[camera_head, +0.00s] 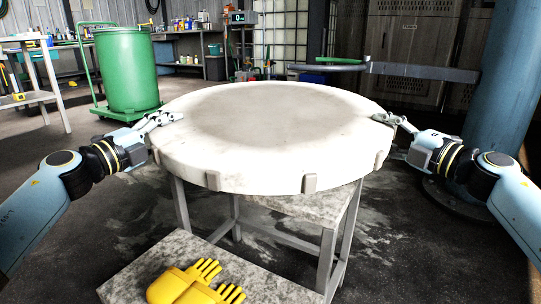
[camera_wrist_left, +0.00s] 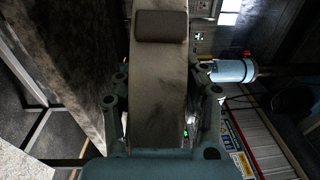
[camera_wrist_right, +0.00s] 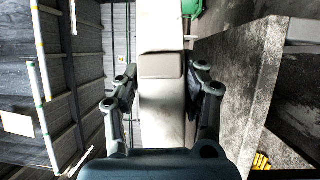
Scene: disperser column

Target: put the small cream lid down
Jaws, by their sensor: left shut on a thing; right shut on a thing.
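The cream lid (camera_head: 275,115) is a wide round disc with small blocks along its rim, roughly level in the head view. My left gripper (camera_head: 168,118) is shut on its left rim, and my right gripper (camera_head: 388,119) is shut on its right rim. In the left wrist view the lid's rim (camera_wrist_left: 158,75) stands between the fingers. The right wrist view also shows the rim (camera_wrist_right: 161,100) between the fingers. A grey-legged table with a stone-like top (camera_head: 315,207) is beneath the lid, mostly hidden by it. I cannot tell whether they touch.
Yellow gloves (camera_head: 192,285) lie on a low stone-topped surface (camera_head: 128,286) in front. A green drum (camera_head: 127,72) on a trolley stands at back left. A blue column (camera_head: 491,100) stands at right, with a grey metal arm (camera_head: 400,70) behind the lid.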

